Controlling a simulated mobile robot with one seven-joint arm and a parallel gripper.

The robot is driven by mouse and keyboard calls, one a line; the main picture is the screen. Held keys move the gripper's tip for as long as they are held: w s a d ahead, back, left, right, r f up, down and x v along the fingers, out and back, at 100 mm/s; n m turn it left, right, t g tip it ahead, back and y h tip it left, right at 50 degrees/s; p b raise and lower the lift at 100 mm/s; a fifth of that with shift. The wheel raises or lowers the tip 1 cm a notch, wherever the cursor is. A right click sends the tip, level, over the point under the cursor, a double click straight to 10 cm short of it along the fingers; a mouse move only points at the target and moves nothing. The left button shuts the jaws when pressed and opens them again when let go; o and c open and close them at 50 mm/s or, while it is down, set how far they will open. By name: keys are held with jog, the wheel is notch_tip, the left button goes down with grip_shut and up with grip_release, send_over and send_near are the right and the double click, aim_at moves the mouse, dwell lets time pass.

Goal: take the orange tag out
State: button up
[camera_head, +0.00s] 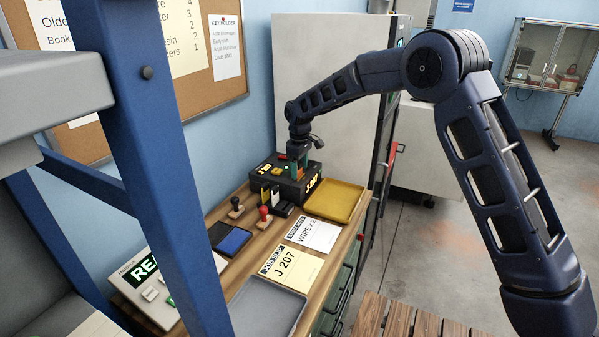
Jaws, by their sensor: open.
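A black box (284,184) with yellow lettering and small bright tags stands at the far end of the wooden bench. My gripper (298,162) points down at the top of this box, near its right back part. Its jaws are open, and a green part shows by the fingertips. Small yellow and orange patches show on and around the box. At this size I cannot tell which one is the orange tag, or whether a tag lies between the jaws.
A yellow tray (336,201) lies right of the box. Red-handled (264,217) and dark (236,208) stamps, an ink pad (231,240), a wire card (313,234), a "J 207" job slip (290,269) and a grey tray (268,310) lie nearer. A tall cabinet (325,85) stands behind.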

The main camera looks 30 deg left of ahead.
jog(key=shift+f, duration=0.45)
jog(key=c, duration=1.1)
jog(key=shift+r, duration=0.1)
notch_tip(320, 180, up, 20)
jog(key=shift+f, duration=0.1)
